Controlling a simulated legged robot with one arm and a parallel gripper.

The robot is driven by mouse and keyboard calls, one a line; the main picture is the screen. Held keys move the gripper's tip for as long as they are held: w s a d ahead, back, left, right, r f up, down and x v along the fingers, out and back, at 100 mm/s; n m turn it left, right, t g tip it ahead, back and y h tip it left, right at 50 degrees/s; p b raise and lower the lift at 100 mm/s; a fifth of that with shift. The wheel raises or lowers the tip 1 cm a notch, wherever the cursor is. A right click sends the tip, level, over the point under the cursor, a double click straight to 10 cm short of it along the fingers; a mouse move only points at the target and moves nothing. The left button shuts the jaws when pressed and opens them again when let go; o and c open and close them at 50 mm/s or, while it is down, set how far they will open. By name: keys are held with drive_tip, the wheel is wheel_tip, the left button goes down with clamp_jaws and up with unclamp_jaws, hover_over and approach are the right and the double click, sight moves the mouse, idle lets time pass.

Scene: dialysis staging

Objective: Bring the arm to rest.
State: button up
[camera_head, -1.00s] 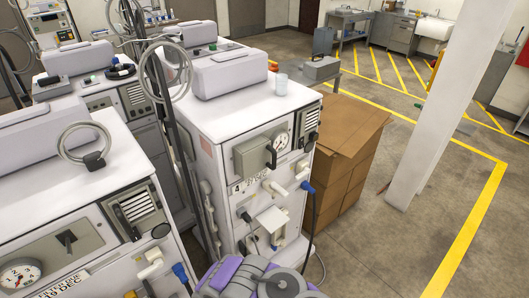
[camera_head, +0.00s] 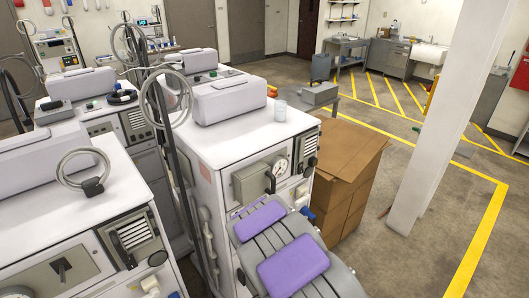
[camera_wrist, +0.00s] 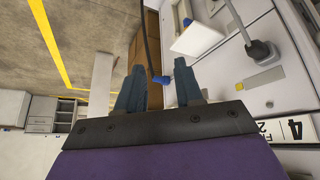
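My gripper (camera_wrist: 159,67) shows in the wrist view with its two blue-grey fingers apart. Nothing is held between them. Behind the gap, a blue connector on a dark hose (camera_wrist: 160,80) shows against the front of a white machine. My arm, grey with purple pads, stands in front of the middle white dialysis machine (camera_head: 255,125) in the head view. It hides the lower front of that machine. The fingers cannot be made out in the head view.
A cardboard box (camera_head: 345,170) stands right of the machine. A clear cup (camera_head: 281,107) sits on the machine's top. A second machine (camera_head: 85,210) is close at left. A white pillar (camera_head: 440,120) rises at right.

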drive_tip(key=s+d+r+g, duration=0.2)
drive_tip(key=s+r, duration=0.4)
drive_tip(key=r, duration=0.4)
drive_tip(key=s+d+r+n+g, duration=0.1)
drive_tip(key=s+r+g, duration=0.1)
drive_tip(key=s+r, duration=0.4)
drive_tip(key=s+d+r+g+y, duration=0.1)
drive_tip(key=s+r, duration=0.5)
drive_tip(key=s, duration=0.9)
drive_tip(key=s+d+r+n+g+y, duration=0.1)
drive_tip(key=s+r, duration=0.4)
drive_tip(key=s, duration=0.6)
drive_tip(key=shift+s+d+r+n+g, duration=0.15)
drive_tip(key=shift+d+r+n+g, duration=0.2)
drive_tip(key=shift+d+g, duration=0.7)
drive_tip(key=shift+d+t, duration=0.15)
drive_tip(key=shift+t, duration=0.1)
